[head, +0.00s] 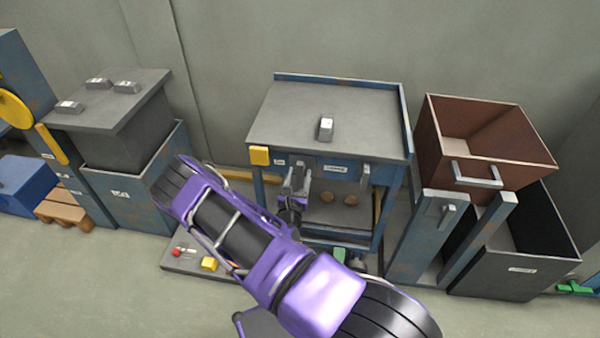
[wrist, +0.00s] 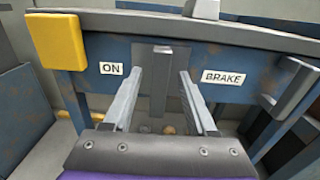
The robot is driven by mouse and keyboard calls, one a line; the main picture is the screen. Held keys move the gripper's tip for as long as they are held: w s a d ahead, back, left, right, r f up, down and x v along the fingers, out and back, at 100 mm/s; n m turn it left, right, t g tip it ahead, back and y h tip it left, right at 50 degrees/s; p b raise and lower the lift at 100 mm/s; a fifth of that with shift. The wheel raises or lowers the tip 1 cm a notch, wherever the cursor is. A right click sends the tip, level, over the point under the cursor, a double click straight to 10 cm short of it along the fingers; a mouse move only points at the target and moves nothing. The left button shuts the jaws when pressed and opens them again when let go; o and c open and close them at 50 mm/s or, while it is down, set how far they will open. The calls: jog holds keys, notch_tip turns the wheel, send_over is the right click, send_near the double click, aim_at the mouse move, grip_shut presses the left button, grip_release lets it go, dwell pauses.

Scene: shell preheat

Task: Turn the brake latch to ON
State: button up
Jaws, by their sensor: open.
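The brake latch (wrist: 161,85) is a dark grey bar hanging upright on the blue front rail of the bench. A white ON label (wrist: 111,68) is to its left and a white BRAKE label (wrist: 223,77) to its right. My gripper (wrist: 160,76) is open, with one finger on each side of the bar in the wrist view. Gaps show between bar and fingers; I cannot tell how deep the fingers reach around it. In the head view my gripper (head: 298,180) is at the bench front and largely hides the latch.
A yellow block (wrist: 57,42) sits on the rail's left end. Another grey lever (wrist: 287,88) is right of the BRAKE label. A small grey block (head: 326,129) stands on the bench top (head: 290,110). A brown bin (head: 485,130) is to the right.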

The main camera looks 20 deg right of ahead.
jog(key=shift+x, duration=1.2)
grip_shut()
